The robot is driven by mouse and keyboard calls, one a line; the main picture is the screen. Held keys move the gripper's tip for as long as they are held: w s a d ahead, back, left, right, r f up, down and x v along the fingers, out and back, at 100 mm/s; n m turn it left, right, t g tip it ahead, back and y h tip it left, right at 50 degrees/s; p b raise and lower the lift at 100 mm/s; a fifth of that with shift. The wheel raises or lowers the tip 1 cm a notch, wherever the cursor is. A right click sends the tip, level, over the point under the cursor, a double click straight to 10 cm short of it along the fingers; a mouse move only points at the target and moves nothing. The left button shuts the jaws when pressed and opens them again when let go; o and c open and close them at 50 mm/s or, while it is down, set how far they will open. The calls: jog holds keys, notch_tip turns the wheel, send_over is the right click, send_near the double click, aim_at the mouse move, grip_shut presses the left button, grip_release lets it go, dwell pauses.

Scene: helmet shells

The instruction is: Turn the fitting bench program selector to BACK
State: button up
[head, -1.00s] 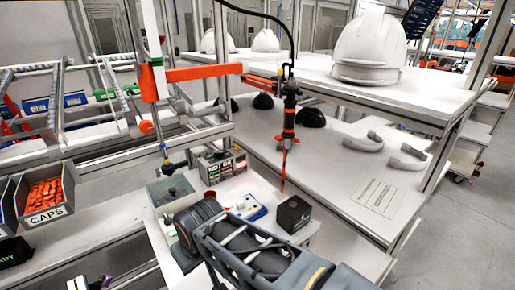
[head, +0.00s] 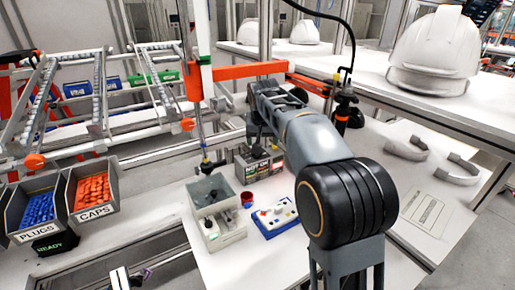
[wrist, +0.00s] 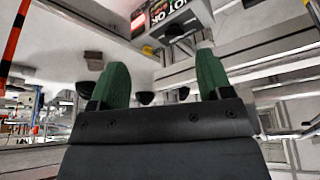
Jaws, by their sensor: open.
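My gripper (wrist: 162,76) is open in the wrist view, with two green fingers well apart and nothing between them. A box with NOT OK lettering (wrist: 172,14) lies beyond the fingertips at the top of that view. A dark knob-like part (wrist: 174,31) shows at it, apart from the fingers. In the head view the NOT OK box (head: 262,167) stands on the bench, with my wrist just above and behind it. My fingers are hard to make out there. I cannot tell which part is the program selector, and no BACK marking is readable.
An orange crossbar (head: 245,71) spans above. White helmets (head: 436,52) sit on the right shelf. PLUGS and CAPS bins are at left.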

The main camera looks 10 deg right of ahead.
jog(key=w+m, duration=0.1)
jog(key=w, duration=0.7)
jog(key=p, duration=0.3)
send_near(257, 156)
jog(key=x, duration=0.3)
jog(key=w+x, duration=0.1)
jog(key=x, duration=0.3)
jog(key=shift+d+f, duration=0.1)
jog(key=shift+c, duration=0.3)
jog(key=c, duration=0.9)
jog(key=shift+o, duration=0.2)
jog(key=shift+n, duration=0.6)
jog(key=o, duration=0.9)
